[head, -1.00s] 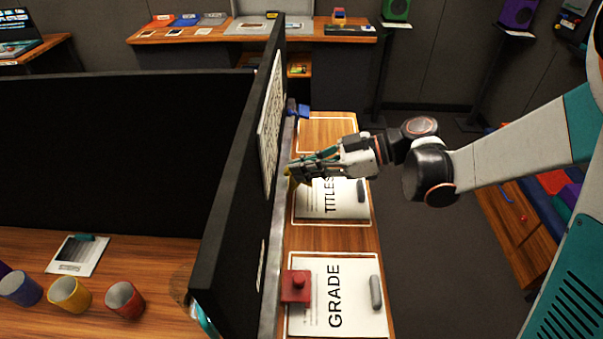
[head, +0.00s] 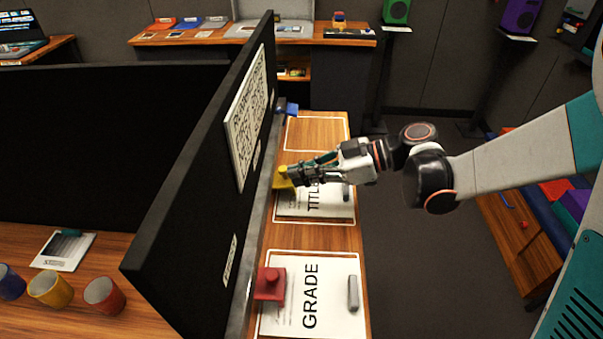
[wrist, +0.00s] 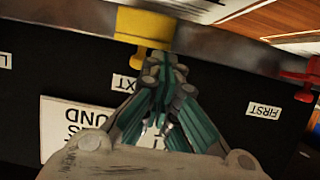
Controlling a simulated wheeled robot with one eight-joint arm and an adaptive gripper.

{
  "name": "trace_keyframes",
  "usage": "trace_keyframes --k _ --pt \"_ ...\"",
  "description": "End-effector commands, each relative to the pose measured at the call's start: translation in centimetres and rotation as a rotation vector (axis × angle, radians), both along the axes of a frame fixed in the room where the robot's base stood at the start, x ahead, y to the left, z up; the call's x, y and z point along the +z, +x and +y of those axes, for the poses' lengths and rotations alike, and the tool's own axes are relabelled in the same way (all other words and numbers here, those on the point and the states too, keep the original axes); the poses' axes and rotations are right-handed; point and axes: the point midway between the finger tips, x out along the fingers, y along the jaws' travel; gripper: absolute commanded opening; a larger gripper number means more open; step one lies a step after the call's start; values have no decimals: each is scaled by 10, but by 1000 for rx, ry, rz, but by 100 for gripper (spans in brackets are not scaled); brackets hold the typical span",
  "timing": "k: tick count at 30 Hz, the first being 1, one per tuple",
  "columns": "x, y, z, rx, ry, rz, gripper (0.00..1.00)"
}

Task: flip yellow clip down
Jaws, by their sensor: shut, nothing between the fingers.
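The yellow clip (head: 284,179) sits at the panel-side edge of the TITLES sheet (head: 330,205), by the metal ledge. In the wrist view the yellow clip (wrist: 143,25) is a broad plate across the ledge with a knob under it. My gripper (head: 296,174) is shut and empty, its tips right beside the clip in the head view and partly covering it. In the wrist view my gripper (wrist: 162,62) points at the knob's right side; I cannot tell if they touch. The clip's exact tilt is unclear.
A black upright panel (head: 190,190) stands left of the narrow desk. A red clip (head: 269,283) lies on the GRADE sheet (head: 320,270) nearer me. A blue clip (head: 289,108) is farther away. Grey handles lie on the sheets' right sides.

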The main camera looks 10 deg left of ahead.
Motion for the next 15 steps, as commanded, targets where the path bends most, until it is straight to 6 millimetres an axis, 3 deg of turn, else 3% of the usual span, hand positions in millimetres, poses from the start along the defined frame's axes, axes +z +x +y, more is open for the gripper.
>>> trace_keyframes --k 15 --pt "-1 0 -11 1 0 -1 0"
